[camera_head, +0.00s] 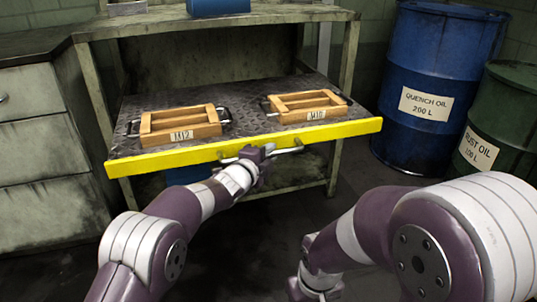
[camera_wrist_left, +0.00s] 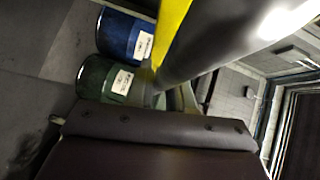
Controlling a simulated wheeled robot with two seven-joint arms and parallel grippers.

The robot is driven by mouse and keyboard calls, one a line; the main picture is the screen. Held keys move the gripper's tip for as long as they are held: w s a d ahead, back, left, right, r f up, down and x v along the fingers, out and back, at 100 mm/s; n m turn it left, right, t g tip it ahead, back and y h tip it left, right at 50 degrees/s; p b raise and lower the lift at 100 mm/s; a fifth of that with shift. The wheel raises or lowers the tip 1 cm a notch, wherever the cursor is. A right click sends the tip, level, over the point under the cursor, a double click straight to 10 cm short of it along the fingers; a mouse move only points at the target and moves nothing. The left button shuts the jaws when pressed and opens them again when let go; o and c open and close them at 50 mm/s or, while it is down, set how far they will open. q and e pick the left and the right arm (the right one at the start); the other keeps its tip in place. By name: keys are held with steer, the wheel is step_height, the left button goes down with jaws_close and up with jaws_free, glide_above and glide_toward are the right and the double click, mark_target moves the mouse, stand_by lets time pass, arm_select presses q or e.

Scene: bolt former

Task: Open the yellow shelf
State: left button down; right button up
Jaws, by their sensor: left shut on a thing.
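The yellow shelf is a dark metal sliding shelf with a yellow front edge (camera_head: 160,160). It stands out in front of the bench legs and carries two wooden crates, labelled M12 (camera_head: 180,125) and M10 (camera_head: 308,106). A metal bar handle (camera_head: 291,150) runs along the middle of the yellow front. My left gripper (camera_head: 262,152) is shut on this handle; its fingertips are partly hidden. In the left wrist view the yellow edge (camera_wrist_left: 172,25) shows beside a large dark bar close to the camera. My right arm shows at the lower right, but its gripper is out of frame.
A blue quench oil drum (camera_head: 433,75) and a green rust oil drum (camera_head: 500,120) stand to the right. A grey drawer cabinet (camera_head: 40,150) stands at the left. A blue box (camera_head: 218,7) sits on the bench top (camera_head: 290,15). Floor before the shelf is open.

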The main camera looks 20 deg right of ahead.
arm_select(q)
steer(key=c, duration=1.1)
jaws_free()
steer(key=shift+s+a+r, duration=0.1)
steer(key=shift+s+a, duration=0.1)
steer(key=shift+a, duration=0.05)
steer(key=p+v, duration=0.4)
steer(key=v, duration=0.8)
steer(key=shift+p, duration=0.35)
